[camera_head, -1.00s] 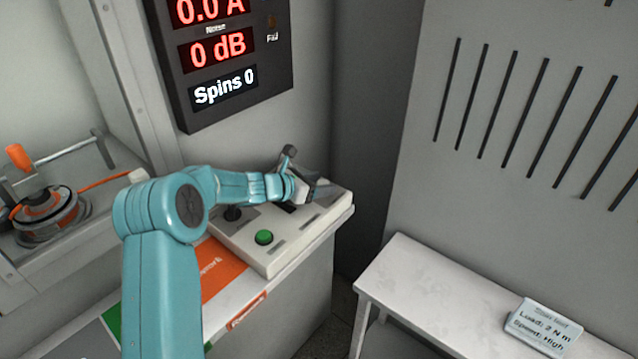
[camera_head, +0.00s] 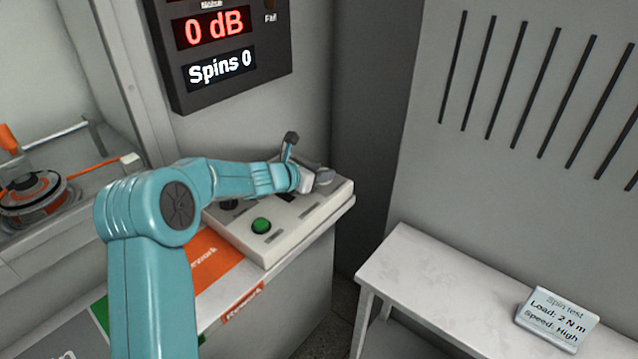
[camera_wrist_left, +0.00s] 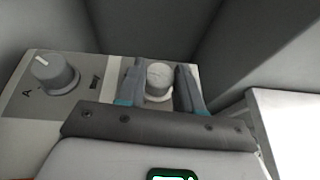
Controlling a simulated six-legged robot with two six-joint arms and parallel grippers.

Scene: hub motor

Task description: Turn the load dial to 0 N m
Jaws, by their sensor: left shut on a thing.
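A pale control box (camera_head: 290,232) stands on the bench with a green button and dials. My left gripper (camera_head: 322,178) is at the right end of this box. In the left wrist view its two fingers (camera_wrist_left: 160,88) stand either side of a pale round dial (camera_wrist_left: 159,78), shut on it. I cannot read this dial's scale or name. A second grey dial (camera_wrist_left: 55,73) with a white pointer line and an "A" beside it sits to the left, clear of the fingers. My right gripper is not in view.
The green button (camera_head: 261,226) is in front of my left wrist. A wall display (camera_head: 222,60) reads 0 dB and Spins 0. A card (camera_head: 556,322) on the white side bench (camera_head: 440,275) reads Spin test, Load: 2 N m, Speed: High.

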